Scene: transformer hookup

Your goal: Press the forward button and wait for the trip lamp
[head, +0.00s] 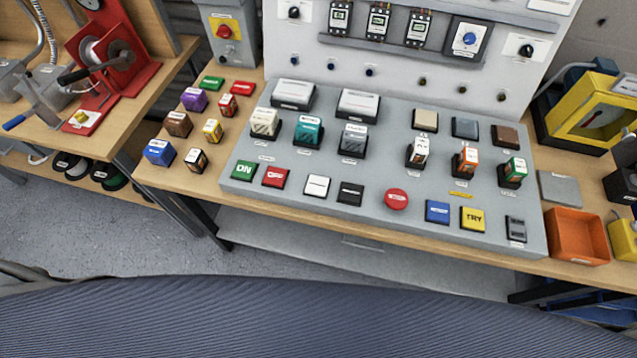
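A grey control panel (300,205) lies on the wooden bench. Along its front edge are a green ON button (243,171), a red OFF button (275,176), a white button (317,186), a black button (350,193), a round red button (396,199), a blue button (437,211) and a yellow TRY button (473,218). The small labels are too blurred to tell which is the forward button. I cannot tell which part is the trip lamp, and no lamp is clearly lit. Neither of my grippers is in view.
Several coloured blocks, including a blue one (159,152), stand left of the panel. An orange bin (578,237) and a yellow-framed meter (592,118) are at the right. A white upright board (390,75) stands behind. A red hand-cranked device (113,60) sits on the left bench.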

